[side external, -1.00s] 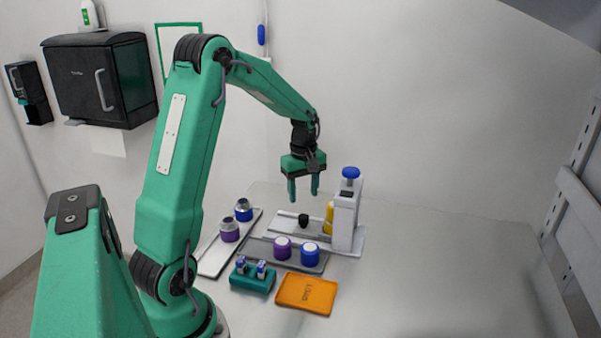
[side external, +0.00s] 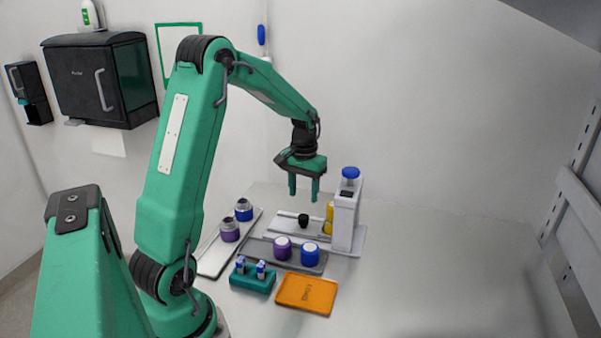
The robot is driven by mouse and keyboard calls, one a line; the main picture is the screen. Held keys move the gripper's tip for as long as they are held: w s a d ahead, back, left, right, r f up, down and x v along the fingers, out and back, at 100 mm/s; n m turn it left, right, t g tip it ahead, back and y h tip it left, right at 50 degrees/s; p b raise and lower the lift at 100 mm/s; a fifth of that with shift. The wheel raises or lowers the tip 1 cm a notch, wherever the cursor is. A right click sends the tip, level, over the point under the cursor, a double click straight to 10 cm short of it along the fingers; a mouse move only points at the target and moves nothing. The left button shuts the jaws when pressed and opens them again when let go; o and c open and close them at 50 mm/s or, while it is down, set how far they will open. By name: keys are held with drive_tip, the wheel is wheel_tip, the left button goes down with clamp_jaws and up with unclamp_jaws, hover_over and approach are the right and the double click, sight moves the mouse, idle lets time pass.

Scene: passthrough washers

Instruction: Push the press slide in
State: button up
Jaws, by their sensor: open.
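The press (side external: 344,218) is a white upright column with a blue round top, standing on a pale base plate at the right of the work area. The slide (side external: 291,222) appears as a light plate reaching left from the press, with a small black knob (side external: 303,220) standing on it. A yellow part (side external: 329,217) sits against the left side of the column. My gripper (side external: 303,200) hangs above the slide and knob, fingers pointing down, open and empty. It is apart from the knob, to the left of the column.
A grey tray (side external: 258,250) in front holds a purple and a blue white-topped piece. A white tray (side external: 214,262) at left holds a purple and a blue grey-topped piece. A teal holder (side external: 252,282) and an orange tray (side external: 306,294) lie nearest. The table's right is clear.

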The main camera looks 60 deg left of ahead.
sight(304, 216)
drive_tip(key=m, duration=0.5)
drive_tip(key=shift+m, duration=0.3)
drive_tip(key=m, duration=0.4)
drive_tip(key=shift+f+m, duration=0.1)
drive_tip(key=shift+m, duration=0.2)
drive_tip(key=shift+f, duration=0.1)
drive_tip(key=shift+d+f, duration=0.1)
drive_tip(key=shift+f, duration=3.7)
clamp_jaws()
